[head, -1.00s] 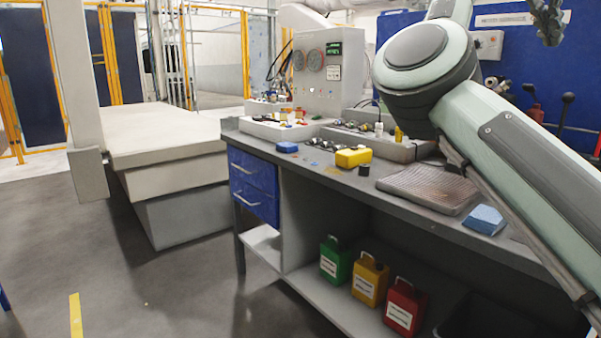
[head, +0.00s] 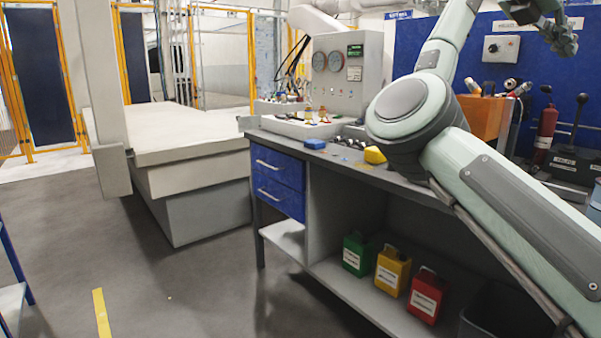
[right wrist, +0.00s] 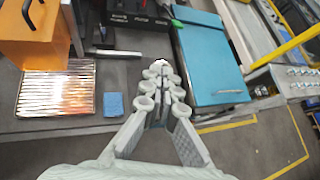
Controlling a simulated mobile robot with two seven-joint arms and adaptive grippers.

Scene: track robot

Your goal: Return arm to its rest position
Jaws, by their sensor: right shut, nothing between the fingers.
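My right arm (head: 500,200) comes in from the lower right in the head view, bends at a large elbow and rises. Its gripper (head: 562,38) is raised above the back of the workbench, at the upper right. In the right wrist view the fingers of this gripper (right wrist: 161,78) are closed together with nothing between them. They are over the bench and apart from the things on it. The elbow hides part of the bench top. My left gripper is not in view.
The workbench (head: 335,166) carries an orange box (head: 482,116), a red extinguisher (head: 546,132) and small parts. In the wrist view a ridged tray (right wrist: 56,92), blue sponge (right wrist: 114,104) and teal case (right wrist: 210,60) lie below. Several canisters stand on the lower shelf.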

